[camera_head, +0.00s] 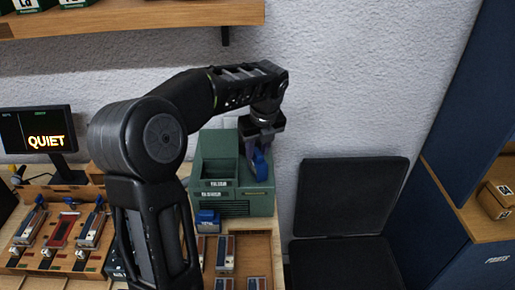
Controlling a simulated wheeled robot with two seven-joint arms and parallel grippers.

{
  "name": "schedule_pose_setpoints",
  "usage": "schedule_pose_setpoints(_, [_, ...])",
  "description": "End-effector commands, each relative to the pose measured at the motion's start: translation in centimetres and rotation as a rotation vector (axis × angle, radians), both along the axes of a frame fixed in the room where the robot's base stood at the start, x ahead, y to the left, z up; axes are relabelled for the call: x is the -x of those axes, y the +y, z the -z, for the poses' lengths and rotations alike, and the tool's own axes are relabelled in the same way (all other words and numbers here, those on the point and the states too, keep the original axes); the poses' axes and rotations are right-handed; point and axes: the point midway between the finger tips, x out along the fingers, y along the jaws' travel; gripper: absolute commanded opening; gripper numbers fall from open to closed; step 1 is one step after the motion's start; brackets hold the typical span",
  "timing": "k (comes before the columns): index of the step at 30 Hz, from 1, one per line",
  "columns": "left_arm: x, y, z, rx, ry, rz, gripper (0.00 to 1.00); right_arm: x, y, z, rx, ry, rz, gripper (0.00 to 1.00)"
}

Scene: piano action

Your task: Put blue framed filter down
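My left gripper (260,150) points down over the right part of a green box (236,208). Between its fingers is a blue piece (260,166), seen nearly edge-on, which looks like the blue framed filter. The gripper appears shut on it. The piece is at the top of the box, beside its open compartment (218,168); I cannot tell if it touches the box. The fingertips are partly hidden by the piece. My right gripper is out of view.
A small blue block (207,219) stands before the green box. A wooden tray (256,248) holds several small parts. A wooden rack (62,262) and a monitor reading QUIET (38,128) are at left. A black chair (345,200) stands right. A shelf (140,18) hangs above.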

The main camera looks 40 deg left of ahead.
Motion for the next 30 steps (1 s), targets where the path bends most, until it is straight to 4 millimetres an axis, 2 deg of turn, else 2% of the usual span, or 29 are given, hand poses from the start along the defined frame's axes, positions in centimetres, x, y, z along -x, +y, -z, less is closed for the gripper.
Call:
schedule_pose_setpoints(3, [0.0,0.0,0.0,0.000,0.000,0.000,0.41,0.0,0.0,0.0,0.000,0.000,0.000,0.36])
schedule_pose_setpoints(11, [0.0,0.0,-0.1,0.000,0.000,0.000,0.41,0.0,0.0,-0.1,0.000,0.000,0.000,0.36])
schedule_pose_setpoints(16, [0.0,-0.2,-1.0,-0.001,-0.003,0.000,0.41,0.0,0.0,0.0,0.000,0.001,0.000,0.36])
schedule_pose_setpoints(20, [0.2,-0.6,-2.8,0.000,-0.004,0.001,0.41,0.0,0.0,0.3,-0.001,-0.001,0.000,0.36])
schedule_pose_setpoints(29, [0.9,-2.0,-8.9,0.000,-0.005,0.002,0.41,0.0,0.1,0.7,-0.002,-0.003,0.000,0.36])
schedule_pose_setpoints(30, [1.0,-2.1,-10.0,0.000,-0.003,0.003,0.41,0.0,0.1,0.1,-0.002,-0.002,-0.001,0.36])
